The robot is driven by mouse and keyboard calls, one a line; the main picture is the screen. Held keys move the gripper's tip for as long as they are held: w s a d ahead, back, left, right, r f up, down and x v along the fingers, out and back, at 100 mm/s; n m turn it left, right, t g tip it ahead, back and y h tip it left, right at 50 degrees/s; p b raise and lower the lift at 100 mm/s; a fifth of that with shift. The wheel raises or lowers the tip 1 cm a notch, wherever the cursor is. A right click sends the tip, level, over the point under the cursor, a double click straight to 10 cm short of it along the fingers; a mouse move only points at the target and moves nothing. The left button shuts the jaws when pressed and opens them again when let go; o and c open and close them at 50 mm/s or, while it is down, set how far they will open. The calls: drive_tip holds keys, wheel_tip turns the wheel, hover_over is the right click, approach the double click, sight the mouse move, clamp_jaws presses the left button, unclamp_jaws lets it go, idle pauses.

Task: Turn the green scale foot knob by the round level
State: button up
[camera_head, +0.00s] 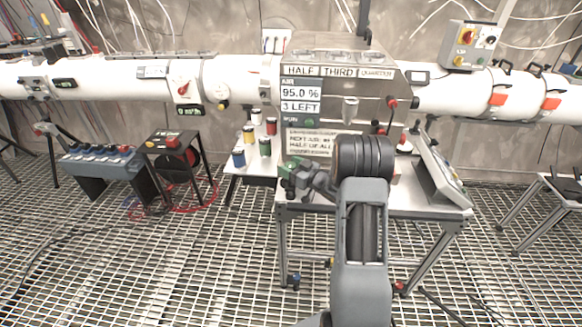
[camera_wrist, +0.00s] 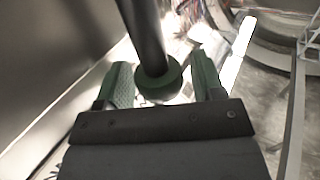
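The green scale foot knob (camera_wrist: 158,82) shows in the wrist view as a green disc at the end of a dark round post. It sits between the two green fingers of my gripper (camera_wrist: 164,84). A gap shows on the knob's right side; on the left the finger is very close, and I cannot tell if it touches. My gripper is open. In the head view my gripper (camera_head: 294,178) is at the table's left part, just below the sign panel, and the knob cannot be made out there. I cannot identify the round level in either view.
The steel housing (camera_head: 345,75) with its display stands behind my gripper. Coloured cylinders, including a green one (camera_head: 265,147) and a blue one (camera_head: 238,158), stand to the left. A sloped control box (camera_head: 437,178) is on the table's right. A smooth grey wall (camera_wrist: 40,70) is close on the wrist view's left.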

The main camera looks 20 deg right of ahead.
drive_tip(key=c, duration=0.7)
drive_tip(key=m+h+b, duration=0.1)
drive_tip(key=m+t+h+b, duration=0.1)
drive_tip(key=h+b, duration=0.1)
drive_tip(key=shift+a+f+t, duration=0.1)
drive_tip(key=shift+f+t, duration=0.15)
drive_tip(key=shift+t, duration=0.05)
drive_tip(key=shift+c, duration=0.2)
drive_tip(key=m+h+b, duration=0.1)
drive_tip(key=h+b, duration=0.1)
drive_tip(key=shift+r+m+h, duration=0.1)
drive_tip(key=shift+m+h, duration=0.2)
drive_tip(key=shift+r+m+t+h, duration=0.2)
drive_tip(key=shift+m+t+h, duration=0.1)
drive_tip(key=shift+m+h, duration=0.15)
drive_tip(key=o, duration=0.9)
drive_tip(key=shift+s, duration=0.1)
drive_tip(key=s, duration=0.4)
drive_tip(key=s+d+b, duration=0.1)
drive_tip(key=s, duration=0.4)
drive_tip(key=s+b, duration=0.1)
drive_tip(key=s, duration=0.3)
drive_tip(key=shift+s+d, duration=0.3)
drive_tip(key=shift+d, duration=0.05)
